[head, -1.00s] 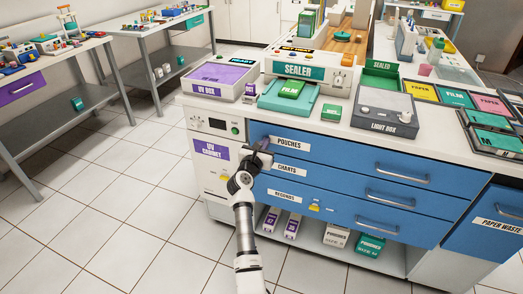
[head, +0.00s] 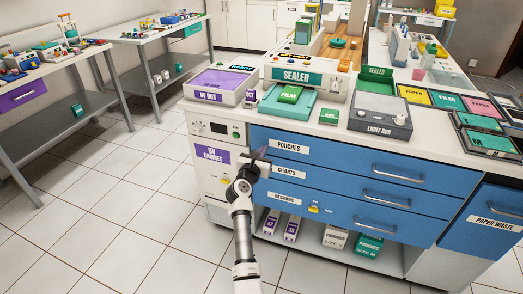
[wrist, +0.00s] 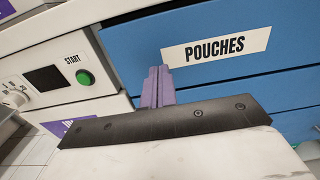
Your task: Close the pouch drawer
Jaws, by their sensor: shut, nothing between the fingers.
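The pouch drawer (head: 345,160) is the top blue drawer in the head view. It has a white POUCHES label and a silver bar handle (head: 398,173) towards its right side. Its front looks about flush with the blue drawers below. In the wrist view, the POUCHES label (wrist: 215,48) and the left part of the blue front show. My gripper (head: 262,153) is at the drawer's left end, just left of the label. Its purple fingers (wrist: 157,86) are shut together with nothing between them. I cannot tell whether the fingertips touch the front.
The charts drawer (head: 340,180) and records drawer (head: 335,205) below look shut. The white UV cabinet (head: 215,165) stands left of the drawers. The countertop above holds a sealer (head: 300,78), a light box (head: 380,120) and trays. Tiled floor lies clear to the left.

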